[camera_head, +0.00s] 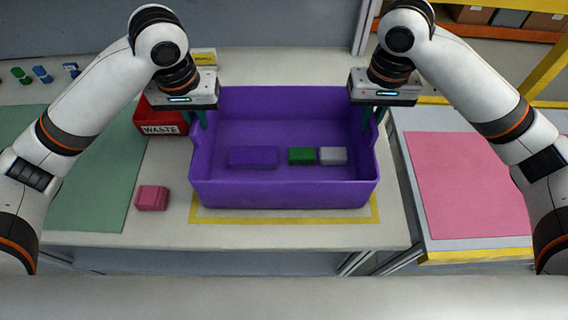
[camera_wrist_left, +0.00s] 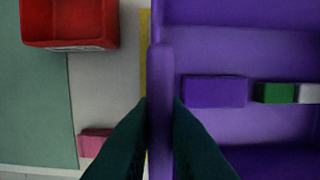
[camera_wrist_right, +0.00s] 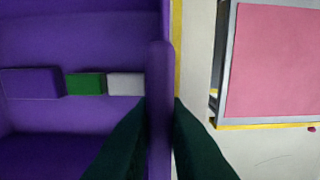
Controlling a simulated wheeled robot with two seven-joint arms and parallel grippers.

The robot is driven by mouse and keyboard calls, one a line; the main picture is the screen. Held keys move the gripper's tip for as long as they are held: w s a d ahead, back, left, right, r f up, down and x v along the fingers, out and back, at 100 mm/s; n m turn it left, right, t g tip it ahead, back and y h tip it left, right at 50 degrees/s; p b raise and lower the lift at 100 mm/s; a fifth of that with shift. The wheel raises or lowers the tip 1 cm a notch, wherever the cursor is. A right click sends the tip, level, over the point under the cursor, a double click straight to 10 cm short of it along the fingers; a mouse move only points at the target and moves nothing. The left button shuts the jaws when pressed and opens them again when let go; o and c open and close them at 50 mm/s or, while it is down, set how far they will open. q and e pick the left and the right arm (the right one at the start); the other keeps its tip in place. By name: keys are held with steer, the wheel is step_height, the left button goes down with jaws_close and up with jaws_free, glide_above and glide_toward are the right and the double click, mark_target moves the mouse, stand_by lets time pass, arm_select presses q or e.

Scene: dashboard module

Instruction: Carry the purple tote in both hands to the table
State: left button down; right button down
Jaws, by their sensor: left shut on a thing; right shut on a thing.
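The purple tote (camera_head: 284,194) sits upright at the front of the light worktop (camera_head: 330,236), over a yellow outlined rectangle. Inside it lie a purple block (camera_head: 253,157), a green block (camera_head: 302,156) and a light grey block (camera_head: 333,155). My left gripper (camera_head: 200,122) is shut on the tote's left wall; its fingers straddle the rim (camera_wrist_left: 160,95) in the left wrist view. My right gripper (camera_head: 372,124) is shut on the right wall, its fingers straddling that rim (camera_wrist_right: 160,90). I cannot tell whether the tote's base touches the worktop.
A lower table with a pink mat (camera_head: 467,185) stands to the right, across a narrow gap. A red WASTE bin (camera_head: 160,122) is close to the tote's left. A pink block (camera_head: 151,198) and green mat (camera_head: 100,190) lie left. The pink mat is clear.

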arm_select(q)
steer(key=shift+a+f+b, duration=0.1)
steer(key=shift+f+b, duration=0.2)
steer(key=shift+f, duration=0.2)
arm_select(e)
steer(key=shift+d+f, duration=0.1)
steer(key=shift+f, duration=0.4)
arm_select(q)
steer(key=c, duration=1.7)
jaws_free()
steer(key=shift+r, duration=0.2)
arm_select(e)
steer(key=c, duration=1.7)
jaws_free()
steer(key=shift+r, duration=0.2)
arm_select(q)
steer(key=shift+o, duration=1.2)
arm_select(e)
steer(key=shift+o, duration=1.2)
steer(key=shift+r, duration=0.1)
arm_select(q)
step_height(320, 180, up, 12)
steer(key=s, duration=0.1)
steer(key=shift+s, duration=0.25)
arm_select(e)
step_height(320, 180, up, 12)
